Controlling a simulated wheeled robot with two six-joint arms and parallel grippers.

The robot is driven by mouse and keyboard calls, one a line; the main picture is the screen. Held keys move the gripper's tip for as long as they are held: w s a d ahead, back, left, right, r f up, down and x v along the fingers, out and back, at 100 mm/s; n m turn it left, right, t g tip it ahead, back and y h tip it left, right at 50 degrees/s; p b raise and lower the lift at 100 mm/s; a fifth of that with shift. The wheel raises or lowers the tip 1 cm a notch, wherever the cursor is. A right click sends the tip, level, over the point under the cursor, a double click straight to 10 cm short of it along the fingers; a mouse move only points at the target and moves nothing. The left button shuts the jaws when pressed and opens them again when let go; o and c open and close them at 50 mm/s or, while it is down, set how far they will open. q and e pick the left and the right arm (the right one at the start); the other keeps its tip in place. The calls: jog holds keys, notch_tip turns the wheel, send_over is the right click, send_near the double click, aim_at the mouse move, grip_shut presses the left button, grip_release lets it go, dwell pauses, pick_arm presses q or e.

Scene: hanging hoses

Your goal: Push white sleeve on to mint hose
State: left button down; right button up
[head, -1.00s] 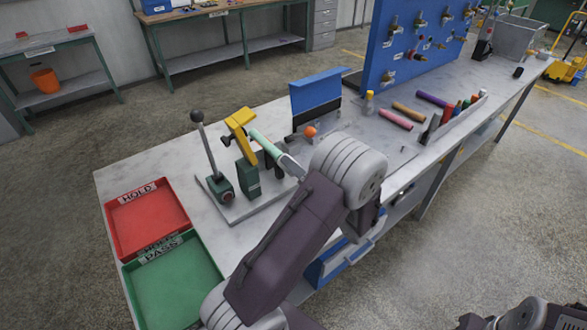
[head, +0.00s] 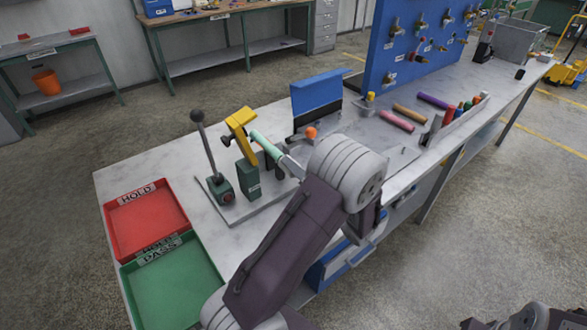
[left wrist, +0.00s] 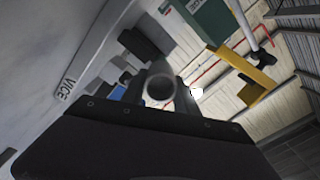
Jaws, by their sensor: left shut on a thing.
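The mint hose (head: 267,146) slants down to the right from the yellow clamp (head: 240,121) above the bench. The white sleeve (head: 292,166) lies in line with its lower end. They look end to end; I cannot tell whether the sleeve overlaps the hose. My left gripper is mostly hidden behind my left wrist in the head view. In the left wrist view, my left gripper (left wrist: 163,92) is shut on the sleeve, whose round open end (left wrist: 160,87) shows between the fingers. My right gripper is out of view; only part of my right arm shows at the lower right.
A green vice block (head: 248,179) and a lever (head: 205,145) stand left of the hose. A red HOLD tray (head: 150,215) and green PASS tray (head: 175,285) sit at the bench's left end. A blue panel (head: 318,92) stands behind. Coloured cylinders (head: 397,121) lie further right.

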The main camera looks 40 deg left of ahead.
pick_arm(q)
jog(key=shift+w+a+b, duration=0.1)
jog(key=shift+a+b, duration=0.25)
jog(key=shift+a, duration=0.05)
dwell(0.4)
jog(key=shift+b, duration=0.4)
dwell(0.5)
jog(key=shift+b, duration=0.4)
jog(key=shift+w+a+b, duration=0.15)
jog(key=shift+a+b, duration=0.2)
jog(key=shift+a, duration=0.1)
dwell(0.4)
